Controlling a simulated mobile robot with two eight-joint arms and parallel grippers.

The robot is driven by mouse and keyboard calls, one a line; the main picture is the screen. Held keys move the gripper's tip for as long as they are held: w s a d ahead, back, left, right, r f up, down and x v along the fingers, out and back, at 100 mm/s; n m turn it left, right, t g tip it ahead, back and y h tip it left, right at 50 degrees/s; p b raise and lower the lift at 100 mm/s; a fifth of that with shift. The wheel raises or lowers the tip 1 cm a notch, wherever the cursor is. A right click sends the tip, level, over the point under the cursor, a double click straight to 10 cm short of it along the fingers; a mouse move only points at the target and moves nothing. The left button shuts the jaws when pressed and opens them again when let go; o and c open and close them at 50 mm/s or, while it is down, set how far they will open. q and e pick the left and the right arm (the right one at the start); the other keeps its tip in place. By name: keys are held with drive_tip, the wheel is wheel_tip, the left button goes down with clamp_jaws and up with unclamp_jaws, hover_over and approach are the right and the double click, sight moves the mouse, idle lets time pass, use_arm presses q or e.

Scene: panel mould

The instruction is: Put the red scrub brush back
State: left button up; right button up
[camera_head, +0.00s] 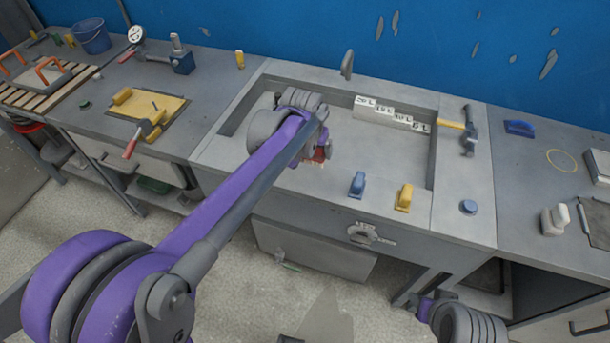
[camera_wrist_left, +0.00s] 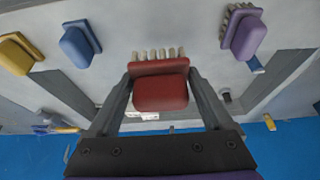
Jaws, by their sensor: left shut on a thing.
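The red scrub brush (camera_wrist_left: 161,92) is between the two fingers of my left gripper (camera_wrist_left: 161,78) in the left wrist view, its pale bristles pointing away from the palm. The gripper is shut on it. In the head view my left gripper (camera_head: 319,148) is over the sink-like basin (camera_head: 262,81), with only a bit of the red brush (camera_head: 321,155) showing beneath the wrist. Part of my right arm shows at the bottom right of the head view; its fingers cannot be made out.
A blue brush (camera_head: 357,184) and a yellow brush (camera_head: 404,197) stand along the basin's front. A purple brush (camera_wrist_left: 243,37) shows in the left wrist view. White labelled blocks (camera_head: 392,113) stand at the basin's back, and a hammer (camera_head: 468,130) lies on its right.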

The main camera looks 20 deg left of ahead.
sight(313, 154)
use_arm(q)
wheel_tip(313, 154, down, 3)
drive_tip(key=shift+w+f, duration=0.15)
drive_tip(key=shift+f, duration=2.25)
drive_tip(key=shift+f+b, duration=0.1)
drive_tip(key=shift+b, duration=0.25)
drive_tip(key=o, duration=1.1)
